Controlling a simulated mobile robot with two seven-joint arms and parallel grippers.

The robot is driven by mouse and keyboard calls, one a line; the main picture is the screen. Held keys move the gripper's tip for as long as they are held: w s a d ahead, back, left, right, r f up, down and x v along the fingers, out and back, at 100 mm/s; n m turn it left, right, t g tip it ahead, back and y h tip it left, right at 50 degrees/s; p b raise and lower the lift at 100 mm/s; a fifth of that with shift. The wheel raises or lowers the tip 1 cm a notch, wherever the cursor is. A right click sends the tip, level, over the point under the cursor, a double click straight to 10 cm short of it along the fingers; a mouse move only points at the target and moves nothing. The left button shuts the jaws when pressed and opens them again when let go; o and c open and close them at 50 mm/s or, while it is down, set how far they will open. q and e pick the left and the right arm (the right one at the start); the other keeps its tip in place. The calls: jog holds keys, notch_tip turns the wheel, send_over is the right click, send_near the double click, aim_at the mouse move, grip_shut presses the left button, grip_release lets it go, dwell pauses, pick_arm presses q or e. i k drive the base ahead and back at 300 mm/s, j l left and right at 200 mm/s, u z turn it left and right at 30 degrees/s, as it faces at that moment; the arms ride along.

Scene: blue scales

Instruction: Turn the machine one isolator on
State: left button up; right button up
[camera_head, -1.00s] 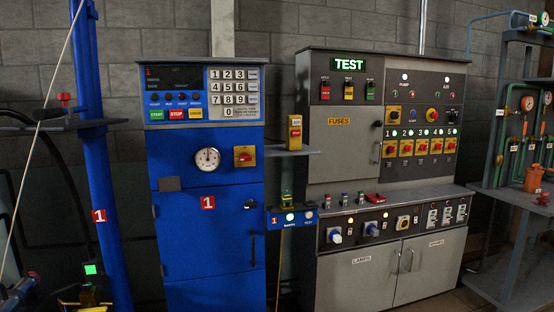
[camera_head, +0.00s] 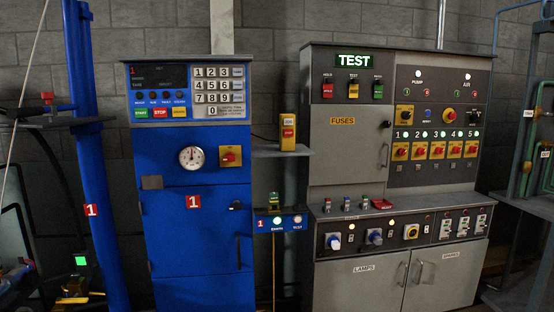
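The machine one isolator (camera_head: 230,156) is a red rotary handle on a yellow square plate. It sits on the upper front of the blue cabinet (camera_head: 190,240), right of a round white dial gauge (camera_head: 191,158). The cabinet carries a red label (camera_head: 193,202) with a white 1. The isolator is too small in the picture to read its on or off position. Nothing touches it or covers it. Neither of my grippers shows in the head view.
A keypad panel (camera_head: 218,91) tops the blue cabinet. A narrow shelf (camera_head: 270,154) with a yellow pendant box (camera_head: 288,132) stands to its right. A grey test cabinet (camera_head: 345,165) with several red-on-yellow switches fills the right. A blue post (camera_head: 88,165) stands left.

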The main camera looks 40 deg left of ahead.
aim_at(230, 156)
jog(key=i+l+z, duration=0.55)
jog(key=i, duration=0.2)
jog(key=i+u, duration=0.35)
jog(key=i+l+u, duration=0.1)
jog(key=i+u, duration=1.15)
jog(key=u, duration=0.15)
